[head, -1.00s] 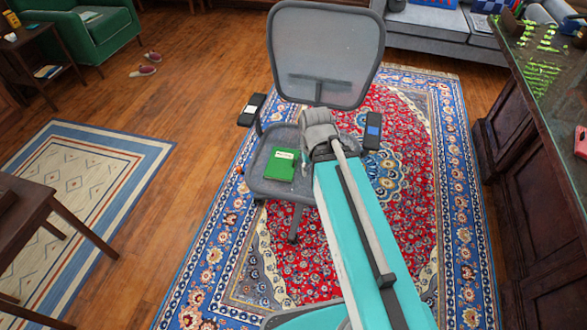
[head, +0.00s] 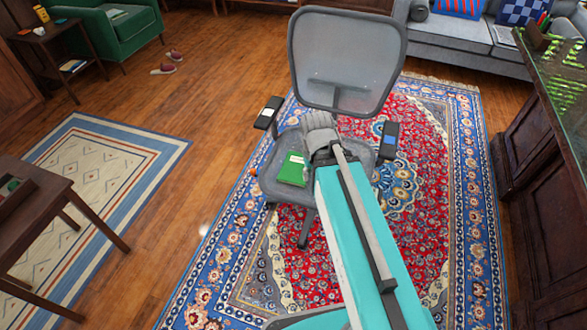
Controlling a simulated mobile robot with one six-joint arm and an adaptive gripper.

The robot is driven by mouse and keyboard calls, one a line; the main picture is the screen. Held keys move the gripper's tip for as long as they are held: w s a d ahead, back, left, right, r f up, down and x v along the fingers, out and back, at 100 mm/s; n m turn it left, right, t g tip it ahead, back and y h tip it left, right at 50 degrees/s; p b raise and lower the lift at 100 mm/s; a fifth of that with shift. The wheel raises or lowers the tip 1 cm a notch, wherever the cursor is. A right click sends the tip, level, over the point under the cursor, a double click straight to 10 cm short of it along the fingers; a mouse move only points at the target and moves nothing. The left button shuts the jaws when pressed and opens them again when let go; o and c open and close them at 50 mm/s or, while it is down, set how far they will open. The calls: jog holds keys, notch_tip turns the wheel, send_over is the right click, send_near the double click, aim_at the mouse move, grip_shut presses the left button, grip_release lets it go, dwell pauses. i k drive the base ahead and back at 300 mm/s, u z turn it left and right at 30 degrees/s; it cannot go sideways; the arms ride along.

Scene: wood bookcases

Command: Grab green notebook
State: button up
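The green notebook (head: 291,168) lies flat on the seat of the grey office chair (head: 262,180), with a white label on its cover. My arm reaches forward from the bottom of the head view. Its grey end, where my gripper (head: 318,125) is, shows over the chair, just right of and beyond the notebook in the picture. The fingertips cannot be made out, so I cannot tell whether they are open or shut. The arm hides the right part of the seat.
The chair's mesh backrest (head: 345,60) stands behind, with armrests (head: 268,112) on both sides. The chair is on a red and blue rug (head: 420,170). A dark table (head: 45,205) is at left, a wooden counter (head: 540,150) at right. Floor between the rugs is clear.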

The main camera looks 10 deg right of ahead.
aim_at(291, 174)
jog(key=i, duration=0.85)
jog(key=z, duration=0.2)
jog(key=k, duration=0.45)
jog(key=z, duration=1.3)
